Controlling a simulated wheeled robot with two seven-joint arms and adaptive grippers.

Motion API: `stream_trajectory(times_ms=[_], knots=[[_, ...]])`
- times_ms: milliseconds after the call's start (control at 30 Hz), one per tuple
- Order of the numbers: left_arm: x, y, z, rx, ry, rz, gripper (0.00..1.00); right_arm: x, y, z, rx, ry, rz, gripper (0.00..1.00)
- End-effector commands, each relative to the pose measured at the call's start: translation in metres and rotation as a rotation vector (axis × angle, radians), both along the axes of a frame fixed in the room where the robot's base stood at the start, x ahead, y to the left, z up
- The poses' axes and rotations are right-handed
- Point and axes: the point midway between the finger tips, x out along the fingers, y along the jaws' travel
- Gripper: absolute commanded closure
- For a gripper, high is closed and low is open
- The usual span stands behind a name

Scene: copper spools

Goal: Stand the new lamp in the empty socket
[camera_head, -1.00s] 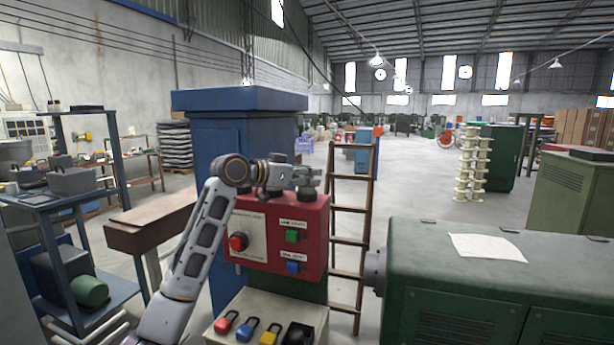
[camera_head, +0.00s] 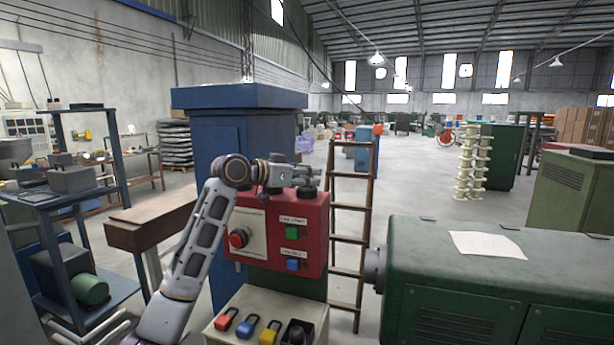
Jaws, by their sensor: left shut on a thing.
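A red control box (camera_head: 275,228) with red, green and blue buttons stands on a post, with dark round fittings (camera_head: 308,192) along its top. I cannot tell which of them is the empty socket. My left gripper (camera_head: 312,174) reaches in from the left and lies level just over the top of the box. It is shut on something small. The held thing is largely hidden by the fingers and blends with the fittings, so I cannot confirm that it is the new lamp. My right gripper is out of view.
A pale tray (camera_head: 240,328) below the box holds red, blue and yellow padlocks and a dark rounded item (camera_head: 297,332). A wooden ladder (camera_head: 350,240) and a green cabinet (camera_head: 470,265) stand to the right. A blue cabinet (camera_head: 225,150) is behind.

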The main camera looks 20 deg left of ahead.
Motion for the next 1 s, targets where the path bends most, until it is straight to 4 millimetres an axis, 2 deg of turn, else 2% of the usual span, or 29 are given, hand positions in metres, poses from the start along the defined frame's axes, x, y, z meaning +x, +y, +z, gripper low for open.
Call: stream_trajectory(times_ms=[267, 300, 467, 1000], knots=[[-0.0001, 0.0, 0.0001, 0.0, 0.0, 0.0, 0.89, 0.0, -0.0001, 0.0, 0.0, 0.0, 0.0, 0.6], [-0.0001, 0.0001, 0.0002, 0.0, 0.0, 0.0, 0.6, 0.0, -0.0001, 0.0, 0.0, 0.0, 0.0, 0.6], [0.0, 0.0, 0.0002, 0.0, 0.0, 0.0, 0.4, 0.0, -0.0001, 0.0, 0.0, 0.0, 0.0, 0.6], [-0.006, 0.005, 0.001, 0.001, 0.001, 0.001, 0.4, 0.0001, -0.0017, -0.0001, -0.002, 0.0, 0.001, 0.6]])
